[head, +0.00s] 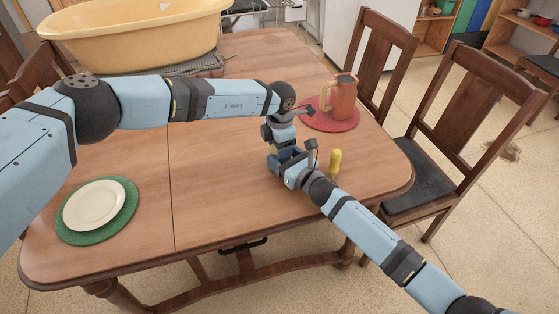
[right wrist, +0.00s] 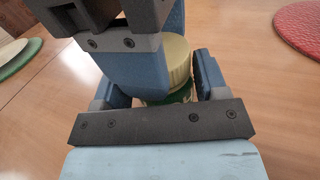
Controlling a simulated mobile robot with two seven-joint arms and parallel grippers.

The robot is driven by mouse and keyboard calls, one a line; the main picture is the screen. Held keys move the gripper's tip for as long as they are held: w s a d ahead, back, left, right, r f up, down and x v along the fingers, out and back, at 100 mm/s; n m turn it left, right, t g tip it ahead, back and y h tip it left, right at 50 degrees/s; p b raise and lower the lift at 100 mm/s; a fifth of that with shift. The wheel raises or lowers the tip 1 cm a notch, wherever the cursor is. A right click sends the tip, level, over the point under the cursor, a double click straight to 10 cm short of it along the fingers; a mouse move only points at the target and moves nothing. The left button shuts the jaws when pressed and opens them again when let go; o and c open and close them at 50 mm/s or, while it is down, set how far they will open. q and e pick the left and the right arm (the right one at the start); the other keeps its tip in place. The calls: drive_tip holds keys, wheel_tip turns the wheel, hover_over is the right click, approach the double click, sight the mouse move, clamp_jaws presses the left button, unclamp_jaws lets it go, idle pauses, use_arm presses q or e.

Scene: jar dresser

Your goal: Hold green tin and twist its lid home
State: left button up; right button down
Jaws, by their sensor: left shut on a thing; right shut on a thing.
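The green tin (right wrist: 182,97) stands upright between my grippers, its body mostly hidden in the right wrist view. A cream lid (right wrist: 180,60) covers its top; I cannot tell how tightly it sits. My right gripper (head: 284,158) comes in low from the side, with a finger on either side of the tin, shut on it. My left gripper (head: 277,139) comes down from above; its blue finger (right wrist: 150,68) overlaps the left of the lid, and it appears shut on the lid. In the head view the arms hide the tin and lid.
A yellow upright object (head: 334,165) stands close to my right gripper. An orange pitcher (head: 342,99) stands on a red mat (head: 318,122). A plate (head: 94,205) lies on a green mat (head: 124,215). A yellow tub (head: 135,38) fills the far left. The table's front middle (head: 215,205) is clear.

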use_arm(q)
drive_tip(key=o, duration=1)
drive_tip(key=shift+r, duration=0.15)
drive_tip(key=shift+r, duration=2.15)
drive_tip(key=shift+c, duration=0.4)
drive_tip(key=shift+r, duration=0.15)
wheel_tip(320, 180, up, 3)
drive_tip(key=n, duration=0.3)
drive_tip(key=shift+r+n, duration=0.1)
drive_tip(key=shift+n, duration=0.2)
